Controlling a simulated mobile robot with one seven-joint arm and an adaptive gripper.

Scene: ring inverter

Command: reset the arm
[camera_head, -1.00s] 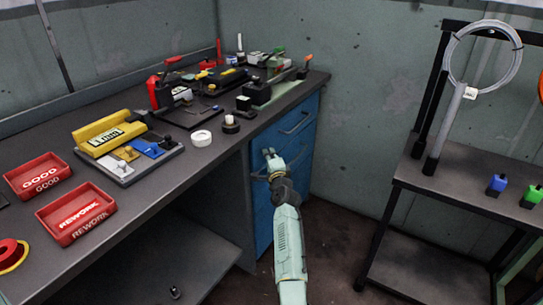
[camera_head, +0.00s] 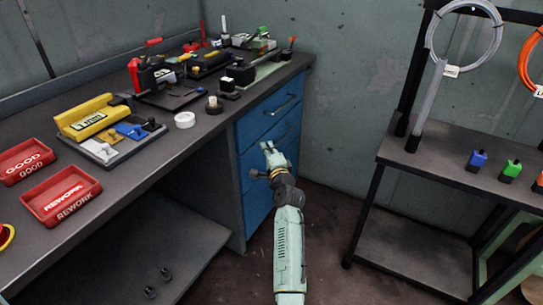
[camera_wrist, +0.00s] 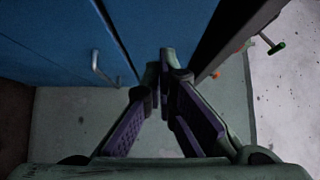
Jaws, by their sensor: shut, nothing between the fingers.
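My gripper (camera_head: 268,148) is at the end of my pale green arm, in front of the blue drawer cabinet (camera_head: 251,176) in the head view. In the wrist view its two fingers (camera_wrist: 161,68) converge, and it is shut with nothing between them. The blue drawer fronts (camera_wrist: 50,50) fill the left of the wrist view, with a metal drawer handle (camera_wrist: 100,68) beside the fingers. I cannot tell exactly how far the fingertips are from the drawers.
The workbench (camera_head: 150,170) at left holds red GOOD (camera_head: 27,160) and REWORK (camera_head: 61,195) trays, a yellow device (camera_head: 90,117) and several tools. Floor between is open.

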